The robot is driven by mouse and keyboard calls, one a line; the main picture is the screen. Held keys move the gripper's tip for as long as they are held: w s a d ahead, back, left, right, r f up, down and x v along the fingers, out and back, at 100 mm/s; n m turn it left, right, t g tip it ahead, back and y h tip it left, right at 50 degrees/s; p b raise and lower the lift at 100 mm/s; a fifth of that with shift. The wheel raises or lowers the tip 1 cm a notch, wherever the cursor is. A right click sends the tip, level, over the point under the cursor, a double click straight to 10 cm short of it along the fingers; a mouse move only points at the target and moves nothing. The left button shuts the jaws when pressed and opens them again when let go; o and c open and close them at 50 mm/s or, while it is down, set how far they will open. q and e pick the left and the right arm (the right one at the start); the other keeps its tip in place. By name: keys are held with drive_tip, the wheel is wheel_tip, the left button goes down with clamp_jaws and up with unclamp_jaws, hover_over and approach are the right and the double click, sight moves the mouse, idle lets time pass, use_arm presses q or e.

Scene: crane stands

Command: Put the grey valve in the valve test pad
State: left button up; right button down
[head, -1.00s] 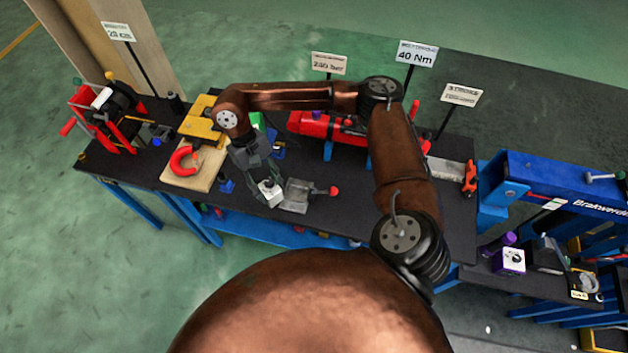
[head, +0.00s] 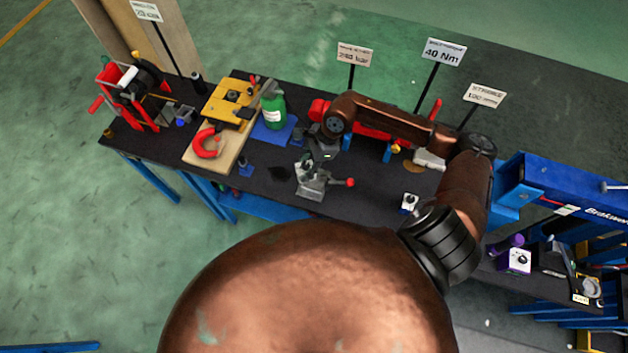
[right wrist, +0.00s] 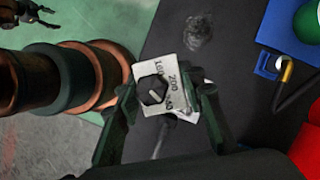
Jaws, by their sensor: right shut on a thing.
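The grey valve, a pale block with a black knob and numbers on its face, shows in the right wrist view (right wrist: 168,75) between the fingers of my right gripper (right wrist: 165,98). My right gripper (head: 311,166) is shut on it, directly over the grey test pad (head: 312,188) with a red-knobbed lever (head: 349,183). In the head view the fingers hide most of the valve. I cannot tell whether it touches the pad. A dark claw-like part (right wrist: 32,11), possibly my left gripper, is cut off at the top left of the wrist view.
A green bottle (head: 273,110) on a blue mat stands behind. A red clamp (head: 206,143) lies on a wooden board to the left. A similar pale block (head: 409,202) stands to the right, with a purple-marked one (head: 519,260) farther right. Dark tabletop (head: 375,195) is free between.

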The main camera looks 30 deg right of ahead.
drive_tip(key=shift+d+r+m+t, duration=0.15)
drive_tip(key=shift+d+m+t, duration=0.3)
drive_tip(key=shift+m, duration=0.65)
drive_tip(key=shift+w+d+m+t+h+p, duration=0.15)
drive_tip(key=shift+d+m+t+h+p, duration=0.2)
drive_tip(key=shift+m, duration=0.45)
drive_tip(key=shift+w+d+m+h, duration=0.1)
drive_tip(key=shift+d+m+h, duration=0.15)
drive_tip(key=shift+d+m, duration=0.65)
drive_tip(key=shift+a+m+t, duration=0.1)
drive_tip(key=shift+m+t, duration=0.2)
drive_tip(key=shift+m, duration=0.2)
drive_tip(key=p, duration=0.1)
hover_over(314, 183)
wheel_tip(314, 183, down, 6)
drive_tip(key=shift+w+f, duration=0.1)
drive_tip(key=shift+f, duration=0.5)
wheel_tip(314, 183, down, 2)
drive_tip(key=shift+f+p, duration=0.1)
drive_tip(key=shift+p, duration=0.3)
drive_tip(key=shift+f, duration=0.35)
use_arm(q)
wheel_tip(314, 183, up, 3)
drive_tip(key=shift+w+f, duration=0.1)
drive_tip(key=shift+w, duration=0.05)
use_arm(e)
drive_tip(key=shift+f, duration=0.1)
drive_tip(key=c, duration=1.3)
unclamp_jaws()
